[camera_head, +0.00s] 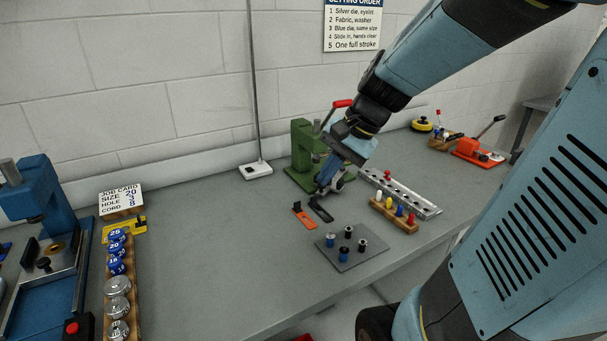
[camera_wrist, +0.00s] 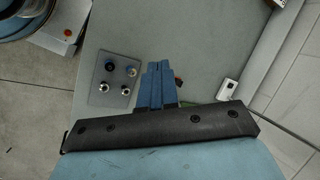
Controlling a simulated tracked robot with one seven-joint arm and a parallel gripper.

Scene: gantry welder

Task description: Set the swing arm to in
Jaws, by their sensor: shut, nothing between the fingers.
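A green press (camera_head: 303,150) with a red-handled lever (camera_head: 341,104) stands on the bench near the wall, partly behind my arm. I cannot clearly pick out its swing arm. A black flat piece (camera_head: 321,210) and an orange flat piece (camera_head: 304,216) lie at the front of the press. My gripper (camera_head: 325,186) is in front of the press, just above the black piece; contact cannot be told. In the wrist view its blue fingers (camera_wrist: 155,84) are together and empty, and they hide most of the press.
A grey plate (camera_head: 352,252) with several small dies lies in front; it also shows in the wrist view (camera_wrist: 103,97). A wooden rack (camera_head: 393,214) of coloured pegs and a metal rail (camera_head: 416,200) stand to the right. A white stand base (camera_head: 255,169) is to the left.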

